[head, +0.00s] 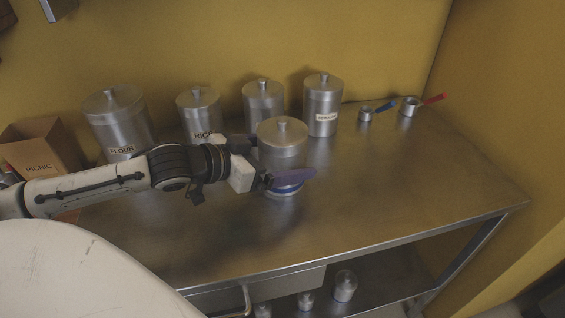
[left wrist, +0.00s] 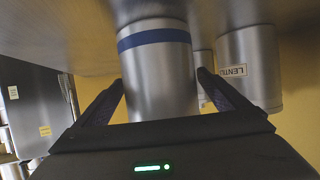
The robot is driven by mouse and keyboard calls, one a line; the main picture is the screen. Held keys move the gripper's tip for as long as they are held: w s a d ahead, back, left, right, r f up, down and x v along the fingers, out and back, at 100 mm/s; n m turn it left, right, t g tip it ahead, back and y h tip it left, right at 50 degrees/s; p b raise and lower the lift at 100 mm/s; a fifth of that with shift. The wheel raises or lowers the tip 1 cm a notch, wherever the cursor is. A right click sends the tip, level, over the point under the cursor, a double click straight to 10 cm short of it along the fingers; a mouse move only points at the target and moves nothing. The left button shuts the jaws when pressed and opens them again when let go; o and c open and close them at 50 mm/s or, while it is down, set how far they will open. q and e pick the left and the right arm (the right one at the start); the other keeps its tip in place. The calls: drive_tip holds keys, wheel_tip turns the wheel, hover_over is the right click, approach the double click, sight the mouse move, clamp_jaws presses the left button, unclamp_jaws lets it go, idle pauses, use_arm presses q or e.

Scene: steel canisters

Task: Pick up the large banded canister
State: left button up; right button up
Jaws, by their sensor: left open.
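The large banded canister (head: 283,135) is a steel cylinder with a knobbed lid, upright on the steel table in front of the back row. Its blue band (head: 288,188) shows low on its body in the head view. My left gripper (head: 276,160) is open, with one finger on the near side of the canister and the other toward its far left side. In the left wrist view, which looks upside down, the canister (left wrist: 160,75) stands between the two open fingers (left wrist: 160,88). Contact cannot be told. My right gripper is not in view.
Flour (head: 121,122), rice (head: 203,112), another canister (head: 264,102) and a labelled canister (head: 323,105) line the back. Blue-handled (head: 368,116) and red-handled (head: 410,107) cups stand right. A cardboard box (head: 35,155) is left. Smaller canisters (head: 346,284) are below. The table's front right is clear.

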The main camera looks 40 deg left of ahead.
use_arm(q)
drive_tip(key=shift+r, duration=0.1)
drive_tip(key=c, duration=1.3)
